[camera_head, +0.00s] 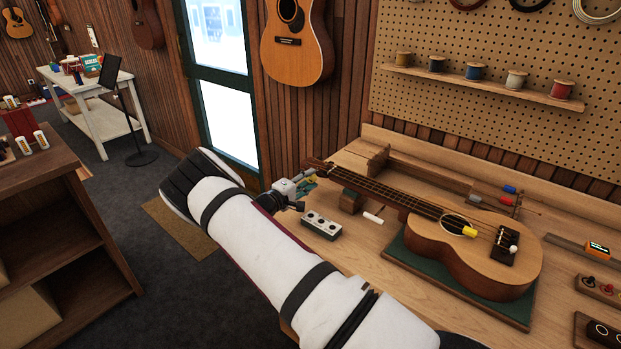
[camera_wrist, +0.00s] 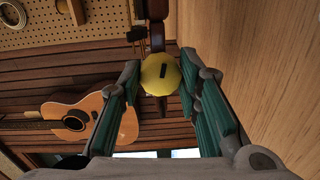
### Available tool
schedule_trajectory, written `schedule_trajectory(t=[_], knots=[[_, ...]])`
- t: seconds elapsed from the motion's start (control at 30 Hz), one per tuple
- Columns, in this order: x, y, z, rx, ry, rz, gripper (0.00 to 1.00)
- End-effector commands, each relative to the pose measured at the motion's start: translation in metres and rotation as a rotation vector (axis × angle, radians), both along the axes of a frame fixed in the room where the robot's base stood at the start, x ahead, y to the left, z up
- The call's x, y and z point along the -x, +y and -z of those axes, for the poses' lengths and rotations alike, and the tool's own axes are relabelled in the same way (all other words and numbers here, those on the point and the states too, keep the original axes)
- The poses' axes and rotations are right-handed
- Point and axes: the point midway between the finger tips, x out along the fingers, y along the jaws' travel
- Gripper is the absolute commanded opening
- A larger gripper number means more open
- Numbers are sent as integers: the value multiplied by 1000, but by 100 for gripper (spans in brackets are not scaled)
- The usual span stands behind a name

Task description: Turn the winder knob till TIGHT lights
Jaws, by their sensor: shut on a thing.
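The yellow round winder knob (camera_wrist: 160,76) with a short black mark is in the middle of the wrist view. My gripper (camera_head: 303,187) has its green-padded fingers on both sides of the knob and is shut on it. In the head view the gripper is by the headstock of the ukulele (camera_head: 478,262), and the knob is hidden there. The ukulele lies on a green mat (camera_head: 400,246) on the workbench. A pale box with several dark round spots (camera_head: 321,225) sits near the gripper. I cannot make out a TIGHT label or a lit light.
The wooden block (camera_head: 349,201) under the neck and a white cylinder (camera_head: 373,218) are close by. A small orange device (camera_head: 598,249) and control boxes (camera_head: 598,288) are at the bench's right. A pegboard (camera_head: 480,95) stands behind.

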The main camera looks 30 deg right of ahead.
Motion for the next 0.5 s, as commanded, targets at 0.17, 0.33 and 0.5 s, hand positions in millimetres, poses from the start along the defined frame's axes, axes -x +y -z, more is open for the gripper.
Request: schedule_trajectory(t=[0.17,0.33,0.5], knots=[[4,0,0,-57,-154,-1,3],[4,0,0,-109,-296,0,3],[3,0,2,-152,-413,1,3]])
